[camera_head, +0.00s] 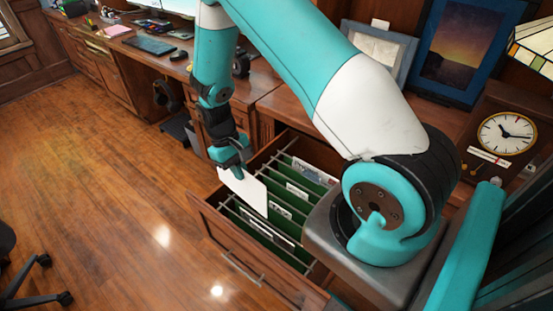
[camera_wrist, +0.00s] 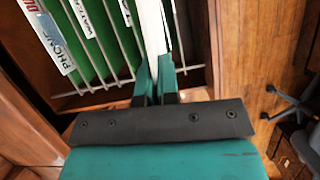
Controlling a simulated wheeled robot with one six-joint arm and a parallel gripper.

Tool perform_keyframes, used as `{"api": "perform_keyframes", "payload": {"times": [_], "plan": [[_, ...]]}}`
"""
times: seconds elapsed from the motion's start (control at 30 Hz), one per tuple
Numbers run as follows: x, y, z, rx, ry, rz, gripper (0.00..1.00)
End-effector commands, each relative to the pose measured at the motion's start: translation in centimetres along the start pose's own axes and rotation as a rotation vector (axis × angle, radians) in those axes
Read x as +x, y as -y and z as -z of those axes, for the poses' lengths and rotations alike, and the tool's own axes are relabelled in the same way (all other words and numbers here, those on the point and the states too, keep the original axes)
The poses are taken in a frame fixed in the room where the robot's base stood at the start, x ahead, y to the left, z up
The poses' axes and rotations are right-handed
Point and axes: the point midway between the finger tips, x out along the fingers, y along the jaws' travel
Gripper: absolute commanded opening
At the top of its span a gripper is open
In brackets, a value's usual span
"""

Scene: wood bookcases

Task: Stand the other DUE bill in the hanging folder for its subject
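My gripper (camera_head: 229,158) is shut on a white sheet (camera_head: 246,190), the bill, and holds it upright over the left part of the open file drawer (camera_head: 240,253). In the wrist view the sheet (camera_wrist: 152,28) stands edge-on between the fingers (camera_wrist: 155,78); its print is hidden. Green hanging folders (camera_head: 262,238) on metal rails fill the drawer. In the wrist view a PHONE label (camera_wrist: 52,42) is at left, a WATER label (camera_wrist: 80,14) beside it, and a third label (camera_wrist: 125,12) nearer the sheet, unreadable. Red lettering, partly cut off, shows beyond PHONE. I cannot tell whether the sheet's lower edge is inside a folder.
A clock (camera_head: 506,133) stands on the desk at right, with white slips (camera_head: 489,157) bearing red below its face. Framed pictures (camera_head: 461,45) lean at the back. A long desk (camera_head: 120,35) runs left. The wood floor (camera_head: 110,190) is open at left; a chair (camera_head: 30,275) stands at its edge.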

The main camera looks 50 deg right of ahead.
Motion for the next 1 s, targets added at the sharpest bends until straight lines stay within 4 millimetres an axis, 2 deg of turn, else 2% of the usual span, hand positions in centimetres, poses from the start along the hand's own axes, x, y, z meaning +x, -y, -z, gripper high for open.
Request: {"api": "perform_keyframes", "payload": {"times": [0.03,0.2,0.3,0.43,0.6,0.77,1.0], "plan": [[1.0,-1.8,0.1,0.007,-0.003,0.002,0.00],[3.2,-9.2,-1.4,-0.016,-0.015,-0.010,0.00],[4.4,-13.0,-3.1,-0.034,-0.012,-0.018,0.00],[5.5,-16.4,-5.3,-0.052,-0.003,-0.024,0.00],[6.0,-18.4,-6.8,-0.066,0.004,-0.028,0.00],[6.4,-18.6,-6.9,-0.068,0.006,-0.029,0.00],[8.1,-18.5,-6.1,-0.067,0.006,-0.028,0.00]]}}
